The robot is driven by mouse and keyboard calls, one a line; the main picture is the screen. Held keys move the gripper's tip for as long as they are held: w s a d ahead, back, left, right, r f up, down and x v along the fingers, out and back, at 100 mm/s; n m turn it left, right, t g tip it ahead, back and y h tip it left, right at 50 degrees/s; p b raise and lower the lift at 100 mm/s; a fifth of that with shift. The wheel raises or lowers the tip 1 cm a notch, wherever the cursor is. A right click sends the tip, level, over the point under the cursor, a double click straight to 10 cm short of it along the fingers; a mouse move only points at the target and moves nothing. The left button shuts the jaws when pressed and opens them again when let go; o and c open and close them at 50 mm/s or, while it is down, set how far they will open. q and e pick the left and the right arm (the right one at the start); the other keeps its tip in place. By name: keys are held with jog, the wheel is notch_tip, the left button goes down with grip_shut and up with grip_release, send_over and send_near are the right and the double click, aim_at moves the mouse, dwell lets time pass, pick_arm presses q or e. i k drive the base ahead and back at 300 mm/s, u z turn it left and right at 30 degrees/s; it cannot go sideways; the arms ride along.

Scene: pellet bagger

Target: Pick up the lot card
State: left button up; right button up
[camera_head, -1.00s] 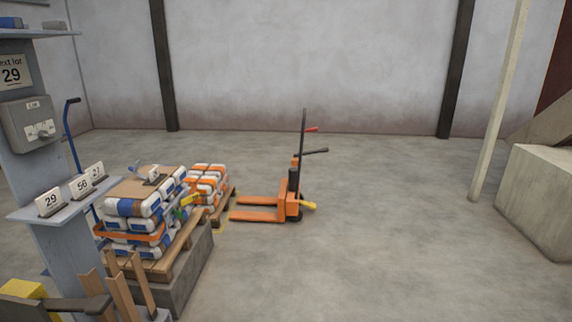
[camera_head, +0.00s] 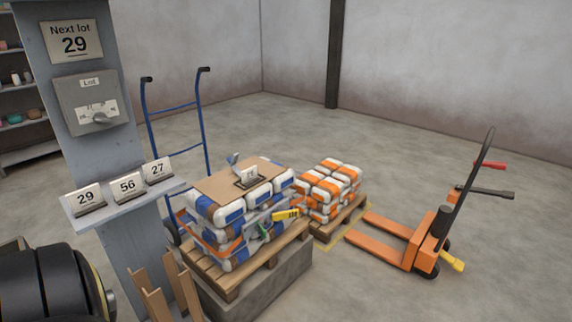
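Three white lot cards stand in dark holders on a small grey shelf (camera_head: 130,208) on the column at the left. They read 29 (camera_head: 85,196), 56 (camera_head: 127,184) and 27 (camera_head: 158,168), from left to right. A sign (camera_head: 73,40) above them reads "Next lot 29". Another small card (camera_head: 249,174) stands in a dark frame on top of the stacked bags; its number is too small to read surely. Neither of my grippers is in view.
A pallet (camera_head: 232,283) of white and blue bags stands on a grey block beside the column. A blue hand truck (camera_head: 173,109), an orange-bag pallet (camera_head: 343,222) and an orange pallet truck (camera_head: 408,238) are beyond. Wooden slats (camera_head: 152,303) stick up at the front.

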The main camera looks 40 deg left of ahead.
aim_at(249, 176)
jog(key=i, duration=1.7)
jog(key=u, duration=3.35)
jog(key=i, duration=1)
jog(key=z, duration=0.05)
